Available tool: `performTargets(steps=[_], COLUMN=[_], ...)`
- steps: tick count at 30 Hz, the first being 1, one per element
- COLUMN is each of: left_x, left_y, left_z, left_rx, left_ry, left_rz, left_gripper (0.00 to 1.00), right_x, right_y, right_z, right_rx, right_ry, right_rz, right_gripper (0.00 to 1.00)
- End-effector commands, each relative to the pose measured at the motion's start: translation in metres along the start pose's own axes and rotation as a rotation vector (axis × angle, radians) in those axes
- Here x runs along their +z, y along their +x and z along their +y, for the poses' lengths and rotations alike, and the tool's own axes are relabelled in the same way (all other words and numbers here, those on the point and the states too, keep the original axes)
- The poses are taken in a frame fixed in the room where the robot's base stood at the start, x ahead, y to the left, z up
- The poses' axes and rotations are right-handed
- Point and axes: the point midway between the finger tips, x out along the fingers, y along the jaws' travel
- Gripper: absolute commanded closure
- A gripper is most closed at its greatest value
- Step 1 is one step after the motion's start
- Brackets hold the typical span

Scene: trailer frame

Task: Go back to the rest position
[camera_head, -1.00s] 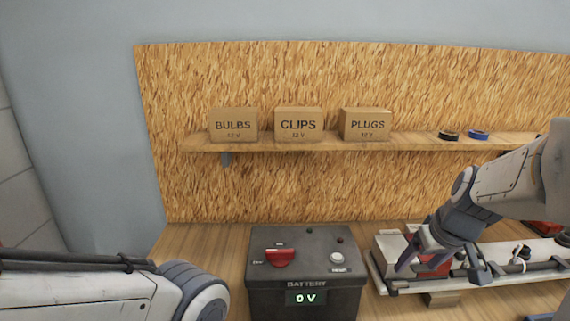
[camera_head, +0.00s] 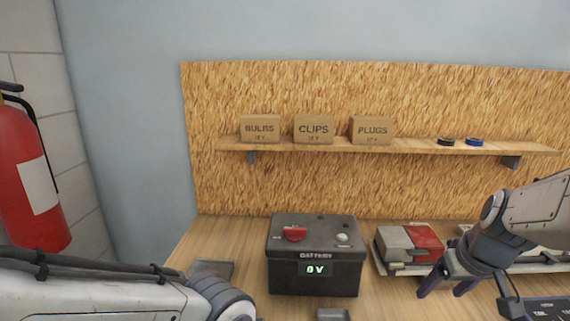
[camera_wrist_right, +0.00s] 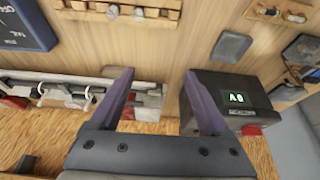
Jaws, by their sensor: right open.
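My right gripper (camera_head: 447,289) is at the lower right of the head view, in front of the trailer light rail (camera_head: 398,268), with its purple fingers spread.
A shelf (camera_head: 350,146) on the chipboard wall carries BULBS (camera_head: 260,129), CLIPS (camera_head: 314,129) and PLUGS (camera_head: 371,131) boxes and two tape rolls. A red extinguisher (camera_head: 28,185) is at far left. A dark blue panel (camera_head: 550,308) lies at lower right.

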Motion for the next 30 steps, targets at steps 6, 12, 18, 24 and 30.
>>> performTargets(steps=[6,12,18,24,30], left_x=[0.0,0.0,0.0,0.0,0.0], left_y=[0.0,0.0,0.0,0.0,0.0], left_z=[0.0,0.0,0.0,0.0,0.0], left_rx=[0.0,0.0,0.0,0.0,0.0], left_ry=[0.0,0.0,0.0,0.0,0.0], left_rz=[0.0,0.0,0.0,0.0,0.0], left_gripper=[0.11,0.11,0.11,0.11,0.11], right_x=[0.002,0.013,0.04,0.1,0.167], right_y=[0.004,0.005,0.004,-0.006,-0.019], right_z=[-0.038,-0.081,-0.137,-0.207,-0.244], right_rx=[-0.04,-0.085,-0.141,-0.2,-0.217], right_ry=[-0.057,-0.123,-0.223,-0.398,-0.564], right_rz=[-0.024,-0.06,-0.119,-0.219,-0.308], right_gripper=[0.2,0.2,0.2,0.2,0.2])
